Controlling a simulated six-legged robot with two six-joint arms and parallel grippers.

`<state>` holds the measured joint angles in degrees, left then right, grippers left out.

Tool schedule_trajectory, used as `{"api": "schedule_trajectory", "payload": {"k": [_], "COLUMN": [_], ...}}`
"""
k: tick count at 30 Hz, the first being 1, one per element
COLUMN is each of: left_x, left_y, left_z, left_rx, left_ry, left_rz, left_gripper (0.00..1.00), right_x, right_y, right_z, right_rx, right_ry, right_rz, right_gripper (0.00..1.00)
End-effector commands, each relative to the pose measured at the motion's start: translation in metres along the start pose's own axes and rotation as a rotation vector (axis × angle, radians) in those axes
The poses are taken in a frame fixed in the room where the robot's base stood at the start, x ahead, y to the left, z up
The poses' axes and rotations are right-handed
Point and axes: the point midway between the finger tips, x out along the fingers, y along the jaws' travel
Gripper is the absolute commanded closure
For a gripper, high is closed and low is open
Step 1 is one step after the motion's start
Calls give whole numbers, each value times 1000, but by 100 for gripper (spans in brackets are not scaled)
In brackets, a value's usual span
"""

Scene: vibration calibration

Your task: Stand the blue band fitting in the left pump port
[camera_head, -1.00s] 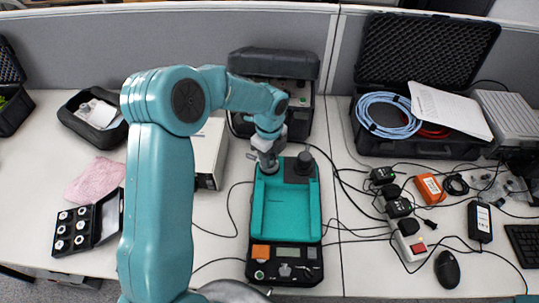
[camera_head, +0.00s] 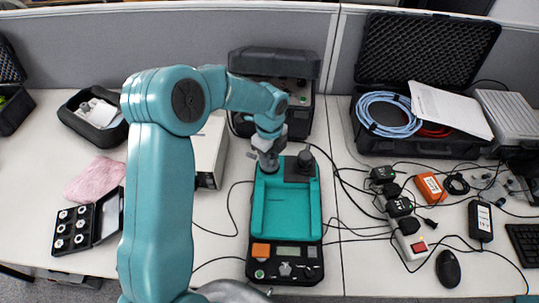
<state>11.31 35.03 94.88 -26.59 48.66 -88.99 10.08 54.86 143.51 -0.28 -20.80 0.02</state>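The teal pump unit (camera_head: 286,212) stands in the middle of the table, with a flat recessed top and a dark control panel at its front. A dark block at its back right carries an upright dark cylindrical part (camera_head: 305,159). My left gripper (camera_head: 268,163) points down over the back left corner of the unit. A small grey round part shows right under its fingers; whether they grip it is too small to tell. The left port is hidden by the gripper. I cannot make out a blue band on any fitting. My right gripper is not in view.
A black case (camera_head: 77,228) with several round fittings lies at left, near a pink cloth (camera_head: 95,180). A white box (camera_head: 207,155) and a dark equipment case (camera_head: 300,112) stand behind. Cables, adapters and a mouse (camera_head: 448,268) crowd the right.

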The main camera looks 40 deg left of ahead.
Motion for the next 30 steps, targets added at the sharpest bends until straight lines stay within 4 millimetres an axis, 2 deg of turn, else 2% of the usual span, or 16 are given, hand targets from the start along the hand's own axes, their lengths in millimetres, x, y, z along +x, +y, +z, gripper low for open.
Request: {"api": "schedule_trajectory", "payload": {"k": [1, 2, 3, 30], "left_x": [7, 7, 8, 5], "left_y": [4, 4, 4, 6], "left_z": [-2, -2, -2, -1], "left_rx": [1, 1, 1, 0], "left_ry": [6, 6, 6, 5], "left_rz": [15, 16, 19, 25], "left_gripper": [50, 40, 40, 40], "right_x": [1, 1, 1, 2], "right_y": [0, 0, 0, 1], "right_z": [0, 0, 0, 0], "right_rx": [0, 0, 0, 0], "right_ry": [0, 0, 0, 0], "right_rz": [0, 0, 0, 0], "right_gripper": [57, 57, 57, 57]}}
